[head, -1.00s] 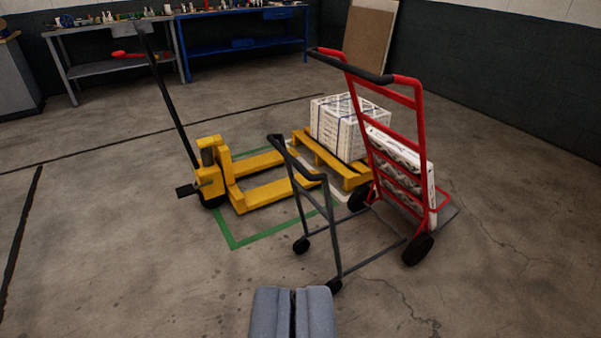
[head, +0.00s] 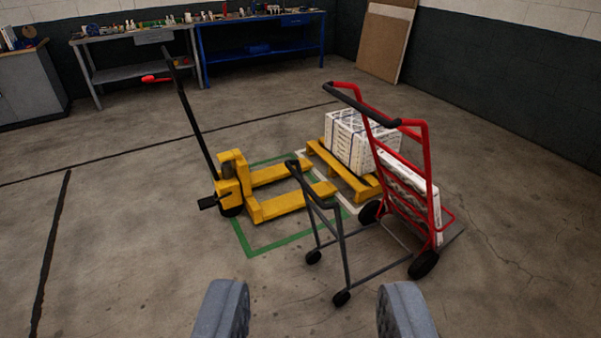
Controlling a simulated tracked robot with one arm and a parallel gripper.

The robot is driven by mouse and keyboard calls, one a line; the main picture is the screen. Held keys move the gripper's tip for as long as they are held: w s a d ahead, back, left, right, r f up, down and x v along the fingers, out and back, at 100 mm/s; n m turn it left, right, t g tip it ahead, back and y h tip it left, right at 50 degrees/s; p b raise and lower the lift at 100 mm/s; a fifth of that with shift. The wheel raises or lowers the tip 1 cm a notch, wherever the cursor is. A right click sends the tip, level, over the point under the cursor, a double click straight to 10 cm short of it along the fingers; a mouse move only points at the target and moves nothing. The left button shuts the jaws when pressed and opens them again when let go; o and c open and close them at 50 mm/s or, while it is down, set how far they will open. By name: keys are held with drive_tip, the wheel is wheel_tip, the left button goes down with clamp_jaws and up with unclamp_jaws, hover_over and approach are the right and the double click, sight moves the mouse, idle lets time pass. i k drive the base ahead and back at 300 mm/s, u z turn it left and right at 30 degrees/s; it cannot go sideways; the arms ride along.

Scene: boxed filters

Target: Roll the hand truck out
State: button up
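The red hand truck (head: 428,155) stands right of the middle, tilted back, with black grips on its top handle and black wheels on the floor. White boxed filters (head: 408,188) are stacked on it behind its red bars. A grey wheeled support frame (head: 346,262) with a dark handle reaches out from its lower part toward me; the two look joined, but I cannot tell exactly how. My gripper (head: 312,318) is open and empty at the bottom of the view, its two grey fingers wide apart, short of the hand truck and touching nothing.
A yellow pallet jack (head: 232,185) stands to the left, its forks by a green floor outline (head: 278,243). A yellow pallet (head: 345,172) with a strapped white carton stack (head: 352,138) is behind. Workbenches and boards line the back wall. The near-left floor is clear.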

sight(423, 264)
drive_tip(key=u, duration=0.05)
drive_tip(key=k, duration=0.45)
drive_tip(key=z, duration=0.85)
drive_tip(key=i, duration=2.95)
drive_tip(key=u, duration=0.75)
